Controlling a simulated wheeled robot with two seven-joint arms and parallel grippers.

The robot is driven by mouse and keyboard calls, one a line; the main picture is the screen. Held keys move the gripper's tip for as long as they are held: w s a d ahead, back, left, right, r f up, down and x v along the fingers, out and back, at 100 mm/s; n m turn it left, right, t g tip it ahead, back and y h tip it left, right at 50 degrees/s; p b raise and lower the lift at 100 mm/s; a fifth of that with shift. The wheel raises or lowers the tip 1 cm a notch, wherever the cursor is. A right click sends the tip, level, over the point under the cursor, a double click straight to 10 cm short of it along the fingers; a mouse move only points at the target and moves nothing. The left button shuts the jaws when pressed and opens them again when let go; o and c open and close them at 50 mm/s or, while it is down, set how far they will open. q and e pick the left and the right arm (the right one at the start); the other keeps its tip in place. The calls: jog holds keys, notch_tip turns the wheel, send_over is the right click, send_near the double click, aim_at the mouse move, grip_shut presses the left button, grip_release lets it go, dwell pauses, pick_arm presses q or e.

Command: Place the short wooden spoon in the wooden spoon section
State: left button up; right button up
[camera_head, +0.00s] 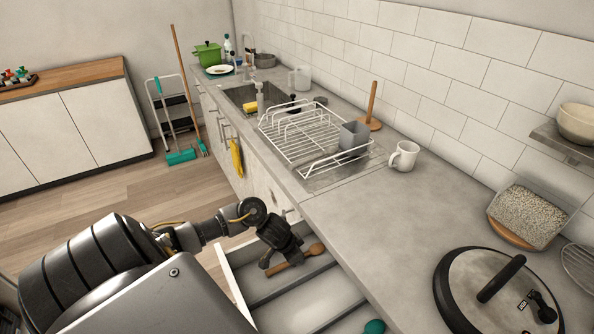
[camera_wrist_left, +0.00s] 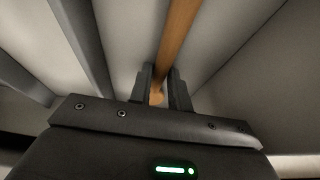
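The wooden spoon (camera_head: 296,258) is over the open drawer (camera_head: 226,274), its bowl end toward the right. My left gripper (camera_head: 276,262) reaches down into the drawer at the spoon's handle. In the left wrist view the handle (camera_wrist_left: 178,35) runs between the two fingers (camera_wrist_left: 161,76), which sit close on both sides of it with almost no gap, so the gripper looks shut on it. Whether the spoon touches the drawer floor is hard to tell. Grey dividers split the drawer into long sections. My right gripper is not in view.
The grey counter (camera_head: 370,215) overhangs the drawer's right side. On it are a white dish rack (camera_head: 300,143), a white mug (camera_head: 404,156) and a pan lid (camera_head: 480,300). A teal utensil end (camera_head: 375,326) shows in the drawer's near part. Drawer walls and dividers stand close around the gripper.

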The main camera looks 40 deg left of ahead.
pick_arm(q)
jog(key=o, duration=0.4)
jog(key=shift+r, duration=0.1)
jog(key=p+v, duration=0.3)
jog(key=v, duration=0.9)
jog(key=shift+p, duration=0.35)
